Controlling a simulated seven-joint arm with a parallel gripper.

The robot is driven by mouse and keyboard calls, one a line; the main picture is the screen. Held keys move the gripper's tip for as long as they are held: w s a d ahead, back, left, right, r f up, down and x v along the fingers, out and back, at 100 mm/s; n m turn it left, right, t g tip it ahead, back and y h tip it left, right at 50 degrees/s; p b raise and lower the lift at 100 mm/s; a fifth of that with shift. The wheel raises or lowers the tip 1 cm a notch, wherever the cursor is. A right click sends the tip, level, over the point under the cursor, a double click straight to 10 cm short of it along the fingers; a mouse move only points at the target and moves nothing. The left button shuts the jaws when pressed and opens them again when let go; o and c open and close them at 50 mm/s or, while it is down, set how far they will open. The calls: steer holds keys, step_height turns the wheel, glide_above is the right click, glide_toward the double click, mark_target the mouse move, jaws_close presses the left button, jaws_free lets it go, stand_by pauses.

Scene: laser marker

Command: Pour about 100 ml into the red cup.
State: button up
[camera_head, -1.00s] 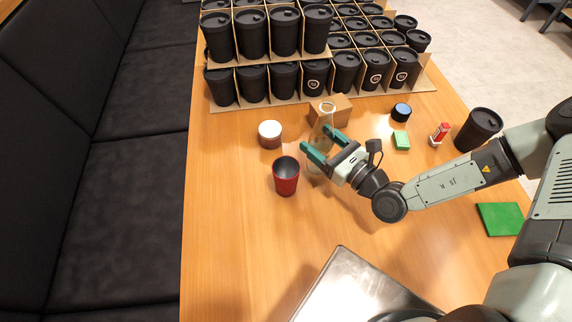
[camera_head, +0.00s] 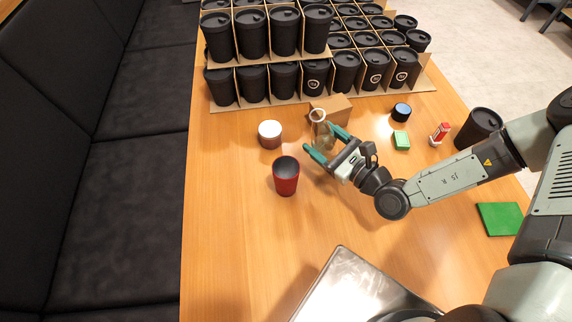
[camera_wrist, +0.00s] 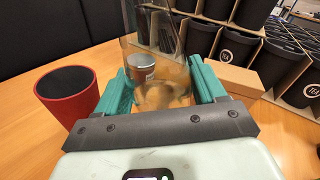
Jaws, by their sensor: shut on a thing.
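The red cup (camera_head: 286,177) stands upright on the wooden table, open at the top with a dark inside. It also shows at the left of the wrist view (camera_wrist: 68,97). My gripper (camera_head: 323,146) is shut on a clear glass vessel (camera_head: 320,128), just right of and behind the red cup. In the wrist view the vessel (camera_wrist: 160,62) sits between the two green fingers, and things behind show through it. I cannot tell how much liquid is in it. The vessel and the cup are apart.
A white-topped jar (camera_head: 270,134) stands behind the red cup. A cardboard box (camera_head: 338,108) lies behind the vessel. Crates of black cups (camera_head: 300,85) fill the back. A blue-topped jar (camera_head: 401,112), green block (camera_head: 402,141) and red-white item (camera_head: 439,134) stand right. The table's front left is clear.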

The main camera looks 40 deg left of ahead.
mark_target(337, 148)
steer(key=n, duration=0.4)
steer(key=shift+w+f, duration=0.2)
steer(key=shift+f, duration=0.15)
steer(key=w+n, duration=0.1)
steer(key=f+n+h, duration=0.1)
steer(key=n, duration=0.1)
steer(key=shift+w+d+f+t, duration=0.2)
steer(key=shift+w+d+t, duration=0.1)
steer(key=shift+w+t, duration=0.1)
steer(key=shift+w+d+f+n, duration=0.15)
steer(key=shift+w+f+n, duration=0.2)
steer(key=shift+f+n, duration=0.35)
steer(key=shift+w+r+n, duration=0.2)
steer(key=shift+r+n, duration=0.4)
steer(key=shift+r, duration=0.35)
steer(key=shift+s+r+n+t, duration=0.25)
steer(key=shift+r+n+t, duration=0.15)
steer(key=shift+r+n, duration=0.6)
steer(key=shift+r, duration=0.25)
steer(key=shift+r+n+h, duration=0.3)
steer(key=shift+r+n, duration=0.2)
steer(key=shift+r, duration=0.1)
steer(key=shift+w+r, duration=0.2)
steer(key=shift+w, duration=0.1)
steer(key=shift+w+d, duration=0.1)
steer(key=shift+w, duration=0.1)
